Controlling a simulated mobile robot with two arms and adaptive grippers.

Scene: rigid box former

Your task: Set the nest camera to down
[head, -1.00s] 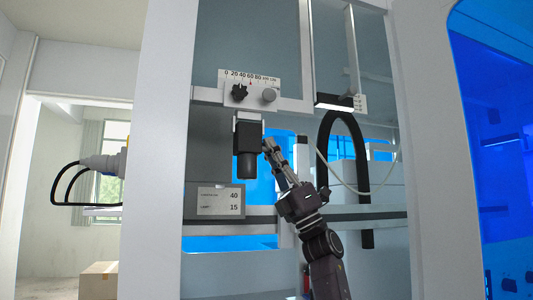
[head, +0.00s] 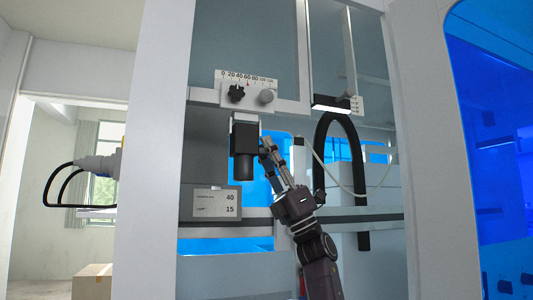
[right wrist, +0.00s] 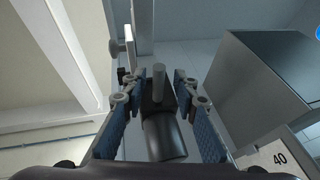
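The nest camera appears to be the black block with a round barrel (head: 244,152), hanging under the scale plate with the barrel pointing down. In the right wrist view a dark body with a barrel (right wrist: 165,138) and a grey stub shows between my fingers. My right gripper (head: 268,150) is just right of the black block in the head view. Its fingers (right wrist: 157,85) are apart in the wrist view; contact cannot be told. My left gripper is not in view.
A scale plate (head: 247,77) above carries a black knob (head: 236,94) and a grey knob (head: 267,97). A black curved hose (head: 356,135) hangs at right. A white post (head: 152,150) borders the left.

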